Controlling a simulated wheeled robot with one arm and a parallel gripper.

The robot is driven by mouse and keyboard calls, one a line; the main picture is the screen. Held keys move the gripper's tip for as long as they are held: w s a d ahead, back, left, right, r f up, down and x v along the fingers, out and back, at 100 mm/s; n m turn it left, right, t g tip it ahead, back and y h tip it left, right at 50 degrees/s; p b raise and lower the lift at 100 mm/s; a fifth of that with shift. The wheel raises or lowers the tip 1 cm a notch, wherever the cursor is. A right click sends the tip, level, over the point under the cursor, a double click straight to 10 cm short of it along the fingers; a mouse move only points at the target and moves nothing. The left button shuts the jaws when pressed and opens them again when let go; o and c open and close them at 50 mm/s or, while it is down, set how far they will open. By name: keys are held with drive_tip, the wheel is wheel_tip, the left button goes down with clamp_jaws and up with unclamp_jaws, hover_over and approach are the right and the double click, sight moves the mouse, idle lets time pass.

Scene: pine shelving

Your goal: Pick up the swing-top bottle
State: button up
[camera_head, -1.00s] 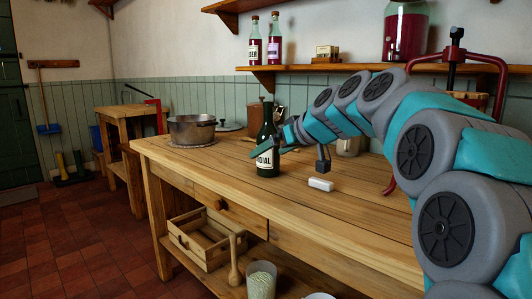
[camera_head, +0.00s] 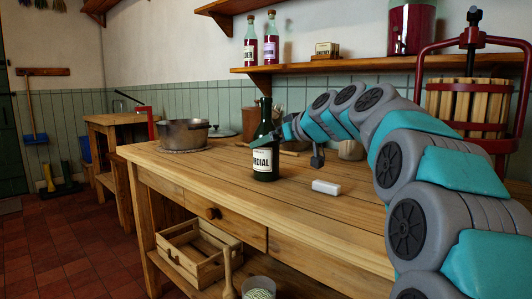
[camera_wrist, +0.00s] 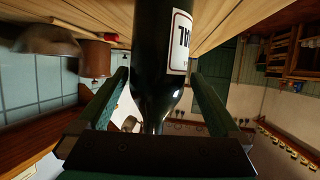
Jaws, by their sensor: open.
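The swing-top bottle (camera_head: 264,163) is dark green with a white label. It stands upright on the wooden workbench (camera_head: 330,215); its stopper detail is too small to make out. My gripper (camera_head: 266,139) is at the bottle's shoulder height, with one finger crossing in front of the glass. In the wrist view the bottle (camera_wrist: 152,45) appears upside down, between the two dark green fingers of my gripper (camera_wrist: 158,74). The fingers are open, one on each side, with a visible gap at the neck. Contact with the glass is not visible.
A white block (camera_head: 326,187) lies on the bench right of the bottle. A metal pot (camera_head: 183,134) stands to the left. A red fruit press (camera_head: 468,105) stands at the right. A shelf (camera_head: 350,63) with two red bottles and a jar runs above. The bench front is mostly clear.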

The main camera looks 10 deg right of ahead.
sight(260, 148)
drive_tip(key=x, duration=0.6)
drive_tip(key=shift+d+f, duration=0.2)
drive_tip(key=shift+f, duration=0.1)
drive_tip(key=shift+r, duration=0.1)
clamp_jaws()
idle(0.4)
